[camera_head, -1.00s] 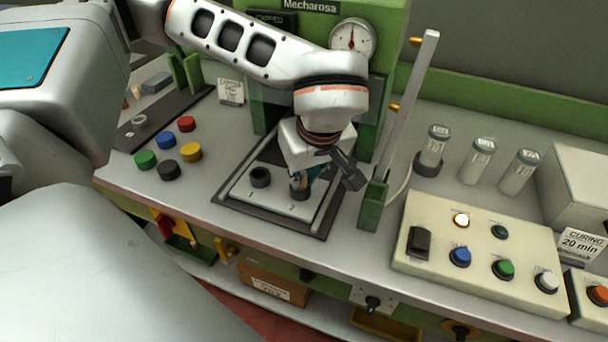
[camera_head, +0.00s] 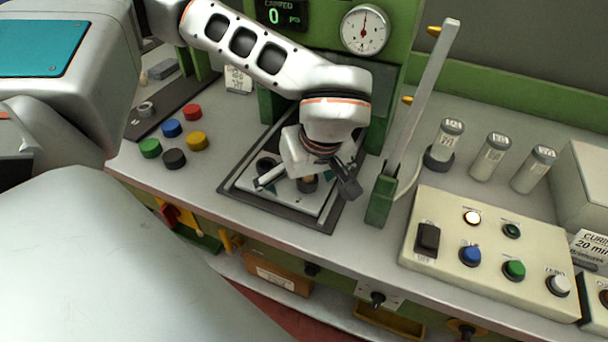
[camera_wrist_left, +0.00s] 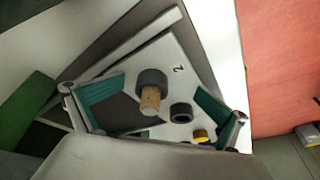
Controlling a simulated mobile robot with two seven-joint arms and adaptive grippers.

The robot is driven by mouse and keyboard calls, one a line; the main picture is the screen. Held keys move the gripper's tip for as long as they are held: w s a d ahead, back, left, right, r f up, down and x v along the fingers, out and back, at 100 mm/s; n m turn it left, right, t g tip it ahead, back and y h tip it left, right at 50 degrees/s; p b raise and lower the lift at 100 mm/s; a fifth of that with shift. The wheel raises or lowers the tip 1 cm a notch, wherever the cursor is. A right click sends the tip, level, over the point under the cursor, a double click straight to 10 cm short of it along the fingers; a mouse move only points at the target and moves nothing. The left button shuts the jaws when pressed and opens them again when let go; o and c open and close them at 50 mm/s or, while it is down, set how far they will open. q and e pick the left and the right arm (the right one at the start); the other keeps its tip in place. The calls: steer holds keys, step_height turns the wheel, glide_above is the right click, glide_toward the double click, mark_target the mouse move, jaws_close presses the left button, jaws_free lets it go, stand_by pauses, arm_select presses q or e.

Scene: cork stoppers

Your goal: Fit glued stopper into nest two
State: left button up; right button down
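A cork stopper (camera_wrist_left: 150,99) stands upright in the dark ring of a nest (camera_wrist_left: 152,77), with the number 2 printed beside it in the left wrist view. In the head view, the brown cork (camera_head: 307,184) shows small below my left gripper (camera_head: 308,178). The other dark ring nest (camera_wrist_left: 181,112) looks empty; it also shows in the head view (camera_head: 265,165). My left gripper is open, its teal finger pads (camera_wrist_left: 155,100) wide apart on either side of the cork and not touching it. Any glue on the cork cannot be made out. My right gripper is not in view.
The nests sit on a pale plate (camera_head: 251,186) under the green press (camera_head: 402,62) with a round gauge (camera_head: 365,30). A metal lever (camera_head: 421,90) rises to the right. Several coloured caps (camera_head: 197,141) lie left; a button panel (camera_head: 490,250) and vials (camera_head: 491,156) stand right.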

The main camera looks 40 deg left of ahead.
arm_select(q)
steer(key=shift+w+d+r, duration=0.1)
steer(key=shift+w+r, duration=0.05)
steer(key=shift+r, duration=0.05)
steer(key=shift+d+r, duration=0.1)
steer(key=shift+r, duration=0.2)
steer(key=v, duration=1.1)
stand_by(0.3)
